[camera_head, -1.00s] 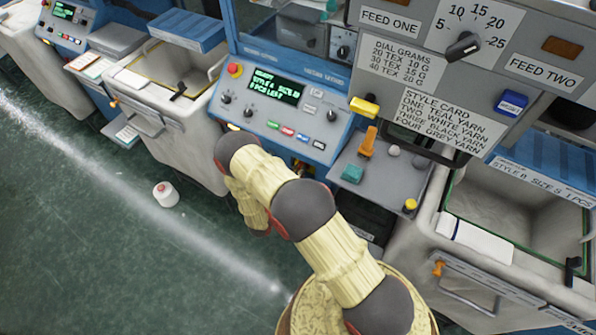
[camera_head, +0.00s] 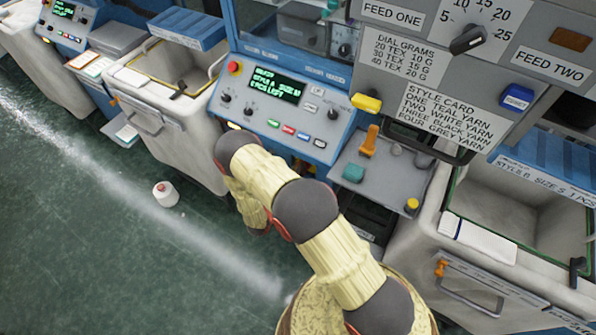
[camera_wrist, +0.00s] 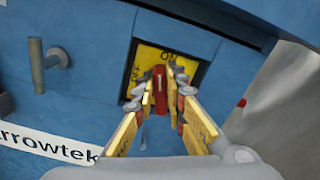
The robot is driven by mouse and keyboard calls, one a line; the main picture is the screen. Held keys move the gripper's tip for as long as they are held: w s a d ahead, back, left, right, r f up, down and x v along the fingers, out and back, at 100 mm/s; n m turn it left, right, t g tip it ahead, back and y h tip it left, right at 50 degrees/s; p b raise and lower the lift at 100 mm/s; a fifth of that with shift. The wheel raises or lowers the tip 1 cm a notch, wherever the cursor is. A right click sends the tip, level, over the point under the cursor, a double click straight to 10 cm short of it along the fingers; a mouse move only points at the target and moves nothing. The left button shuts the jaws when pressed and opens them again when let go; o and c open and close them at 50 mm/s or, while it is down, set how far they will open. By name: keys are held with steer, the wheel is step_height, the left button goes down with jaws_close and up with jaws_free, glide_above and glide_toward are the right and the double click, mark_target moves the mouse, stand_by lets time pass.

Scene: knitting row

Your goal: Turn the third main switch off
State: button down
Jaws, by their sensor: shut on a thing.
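A main switch with a red handle (camera_wrist: 160,86) sits on a yellow plate (camera_wrist: 148,60) in a dark recess of a blue panel, seen in the wrist view. The handle stands roughly upright in that picture, and lettering that looks like "ON" is above it. My gripper (camera_wrist: 159,93) is shut on the red handle, with one finger on each side. Parts of the plate are hidden behind the fingers. In the head view my arm reaches to the blue machine front below the control panel (camera_head: 281,110); my gripper and the switch are hidden there.
A grey handle (camera_wrist: 45,62) juts from the blue panel left of the switch. A grey shelf (camera_head: 385,182) and a bin (camera_head: 515,220) lie right of my arm.

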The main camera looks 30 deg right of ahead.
steer(key=shift+w+a+f+n+b, duration=0.2)
steer(key=shift+f+n+b, duration=0.15)
steer(key=shift+n, duration=1.95)
steer(key=shift+w+a+f+n+b, duration=0.1)
steer(key=shift+w+f+n+b, duration=0.25)
steer(key=shift+n, duration=1.95)
steer(key=shift+w+a+f+n+b, duration=0.15)
steer(key=shift+n+b, duration=0.25)
steer(key=shift+n, duration=1.9)
steer(key=shift+s, duration=0.1)
steer(key=shift+f, duration=0.1)
steer(key=c, duration=1.8)
jaws_free()
